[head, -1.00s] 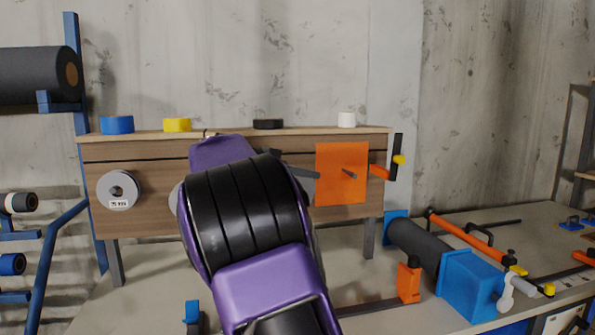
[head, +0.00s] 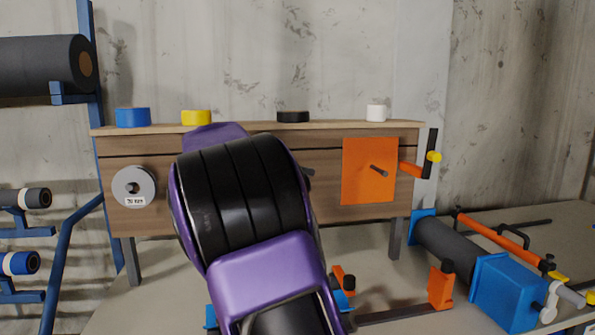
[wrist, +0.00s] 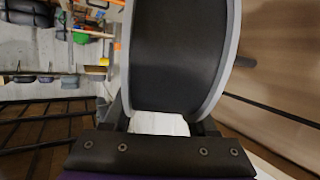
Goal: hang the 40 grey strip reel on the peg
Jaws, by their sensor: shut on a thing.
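My gripper (wrist: 166,118) is shut on a reel (wrist: 180,55) with pale grey rims and a dark wound band, which fills the middle of the wrist view. A white patch, perhaps its label, shows between the fingers. In the head view my purple and black arm hides the gripper and this reel. A dark peg end (head: 309,172) shows just right of my arm. A peg (wrist: 243,62) also shows beside the held reel in the wrist view.
A grey labelled reel (head: 134,187) hangs at the board's left; its label is too small to read surely. Blue (head: 133,117), yellow (head: 196,117), black (head: 293,116) and white (head: 377,112) rolls stand on top. Clamps and a blue-ended roller (head: 505,292) crowd the bench's right.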

